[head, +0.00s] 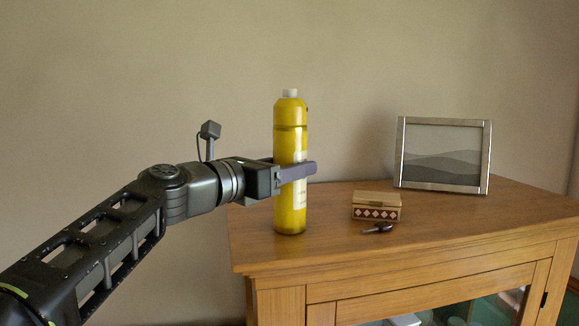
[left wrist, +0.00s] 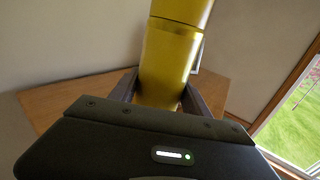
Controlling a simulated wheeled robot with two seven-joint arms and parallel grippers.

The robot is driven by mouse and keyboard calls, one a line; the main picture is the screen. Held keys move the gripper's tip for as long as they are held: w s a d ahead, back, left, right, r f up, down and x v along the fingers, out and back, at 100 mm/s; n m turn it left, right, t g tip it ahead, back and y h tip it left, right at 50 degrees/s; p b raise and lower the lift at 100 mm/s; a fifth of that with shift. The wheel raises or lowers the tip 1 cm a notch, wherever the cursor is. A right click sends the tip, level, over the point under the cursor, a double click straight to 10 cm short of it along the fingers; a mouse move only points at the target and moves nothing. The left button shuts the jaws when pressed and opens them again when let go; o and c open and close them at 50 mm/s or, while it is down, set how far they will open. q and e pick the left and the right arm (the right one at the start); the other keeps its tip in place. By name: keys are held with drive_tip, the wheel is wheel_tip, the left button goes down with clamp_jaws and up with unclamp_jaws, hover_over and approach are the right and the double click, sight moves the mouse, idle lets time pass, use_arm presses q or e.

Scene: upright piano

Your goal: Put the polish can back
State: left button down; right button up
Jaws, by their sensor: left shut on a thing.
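The polish can (head: 290,213) is a tall yellow bottle with a white cap and a pale label, and it is upright. My left gripper (head: 298,172) is shut on its middle, coming from the left. The can's base shows at the left part of the wooden top; I cannot tell whether it touches the wood. The left wrist view also shows the yellow can (left wrist: 170,60) between the two dark fingers (left wrist: 168,92). My right gripper is in neither view.
On the wooden cabinet top (head: 330,240) are a small box with a red and white diamond front (head: 376,206), a dark key-like thing (head: 377,228) and a silver picture frame (head: 443,155). The front right of the top is clear. A wall stands behind.

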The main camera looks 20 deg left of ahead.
use_arm(q)
drive_tip(key=c, duration=0.5)
unclamp_jaws()
drive_tip(key=shift+f, duration=0.1)
drive_tip(key=shift+s, duration=0.15)
drive_tip(key=b+v, duration=0.4)
drive_tip(key=v, duration=0.8)
